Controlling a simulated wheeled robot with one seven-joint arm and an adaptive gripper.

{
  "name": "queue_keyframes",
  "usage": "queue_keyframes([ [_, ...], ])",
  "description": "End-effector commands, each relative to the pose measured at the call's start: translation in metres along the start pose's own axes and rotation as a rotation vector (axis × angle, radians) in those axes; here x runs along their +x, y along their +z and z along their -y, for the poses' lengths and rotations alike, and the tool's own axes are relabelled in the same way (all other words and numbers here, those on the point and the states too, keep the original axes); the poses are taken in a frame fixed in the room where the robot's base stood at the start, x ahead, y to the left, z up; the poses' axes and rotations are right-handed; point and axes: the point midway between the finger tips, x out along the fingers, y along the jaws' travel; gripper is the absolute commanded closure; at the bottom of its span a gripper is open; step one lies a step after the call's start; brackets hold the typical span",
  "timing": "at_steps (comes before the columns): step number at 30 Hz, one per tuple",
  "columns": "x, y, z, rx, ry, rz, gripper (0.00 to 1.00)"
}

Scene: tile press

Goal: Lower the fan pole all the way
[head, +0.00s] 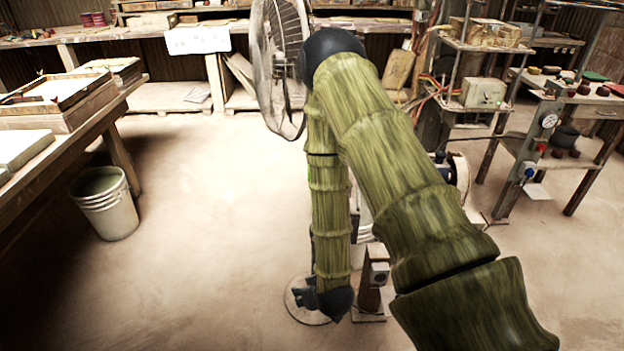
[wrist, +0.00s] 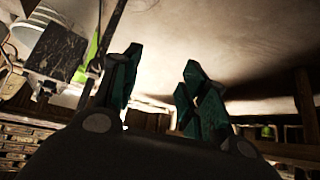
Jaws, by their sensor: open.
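The fan shows in the head view as a grey caged head (head: 275,65) behind my arm's upper bend. Its round base (head: 296,308) is on the floor, and most of the pole between is hidden by my green arm. My gripper (head: 303,291) is low, just over the base, and partly hidden by my wrist. In the wrist view, my gripper (wrist: 163,65) has its two dark teal fingers spread with nothing visible between them. A thin dark rod (wrist: 113,25), perhaps the fan pole, runs beside the left finger; I cannot tell whether they touch.
A small box on a post (head: 377,272) stands close right of my gripper. A white bucket (head: 106,203) is beside the left workbench (head: 75,118). A cart with a gauge (head: 549,120) stands at right. Open floor lies left of the fan base.

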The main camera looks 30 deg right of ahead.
Motion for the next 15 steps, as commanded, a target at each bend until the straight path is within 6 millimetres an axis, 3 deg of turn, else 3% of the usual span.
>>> queue_keyframes([
  [1, 0.016, -0.031, -0.013, 0.016, 0.014, -0.102, 0.57],
  [3, 0.023, -0.076, -0.032, 0.029, 0.037, -0.236, 0.57],
  [9, 0.014, -0.188, -0.089, 0.065, 0.123, -0.589, 0.57],
  [12, 0.001, -0.226, -0.115, 0.080, 0.167, -0.721, 0.57],
  [15, -0.012, -0.252, -0.133, 0.091, 0.202, -0.815, 0.57],
])
